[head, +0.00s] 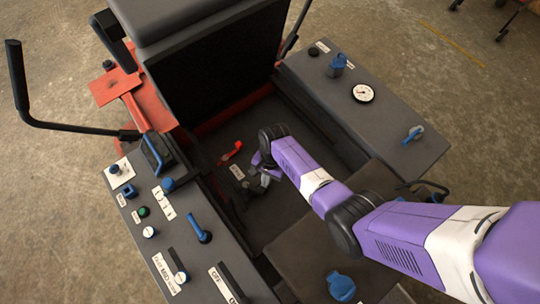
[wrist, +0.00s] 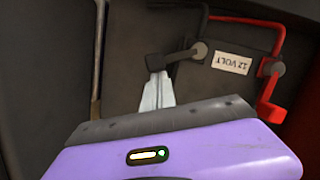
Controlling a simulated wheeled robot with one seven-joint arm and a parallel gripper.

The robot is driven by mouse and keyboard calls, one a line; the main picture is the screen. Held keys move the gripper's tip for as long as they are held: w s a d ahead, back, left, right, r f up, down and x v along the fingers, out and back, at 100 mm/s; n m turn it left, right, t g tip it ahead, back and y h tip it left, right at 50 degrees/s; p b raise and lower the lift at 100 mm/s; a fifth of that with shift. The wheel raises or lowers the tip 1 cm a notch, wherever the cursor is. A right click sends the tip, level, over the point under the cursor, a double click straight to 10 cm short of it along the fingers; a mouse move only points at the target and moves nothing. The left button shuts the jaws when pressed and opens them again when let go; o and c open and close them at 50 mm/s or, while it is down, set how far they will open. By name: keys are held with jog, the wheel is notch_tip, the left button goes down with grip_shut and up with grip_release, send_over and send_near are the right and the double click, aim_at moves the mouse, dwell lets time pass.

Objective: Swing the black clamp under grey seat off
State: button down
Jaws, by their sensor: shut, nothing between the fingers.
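The grey seat (head: 190,25) is tipped up at the back of the machine, and the bay under it is open. In the wrist view, the black clamp (wrist: 172,60) reaches left from a round grey post (wrist: 198,51) on the battery (wrist: 225,85). My gripper (wrist: 160,80) is shut and empty, its fingertips right at the clamp's free left end. I cannot tell whether they touch it. In the head view, my gripper (head: 262,180) is down in the bay beside the battery's label (head: 237,171), and the clamp is hard to make out there.
A red clamp (wrist: 268,92) with a red cable sits right of the "12 VOLT" label (wrist: 231,62). It also shows in the head view (head: 232,151). Control panels flank the bay, with a blue lever (head: 200,230) at left and a gauge (head: 363,93) at right.

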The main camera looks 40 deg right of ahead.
jog(key=shift+s+a, duration=0.25)
jog(key=shift+a, duration=0.05)
jog(key=shift+s+a, duration=0.1)
jog(key=shift+s, duration=0.05)
dwell(0.4)
jog(key=w+d+r+p, duration=0.1)
jog(key=w+d+r, duration=0.1)
jog(key=d+r, duration=0.4)
jog(key=v, duration=0.3)
jog(key=shift+a+r+p, duration=0.2)
jog(key=shift+r+p, duration=0.2)
dwell(0.3)
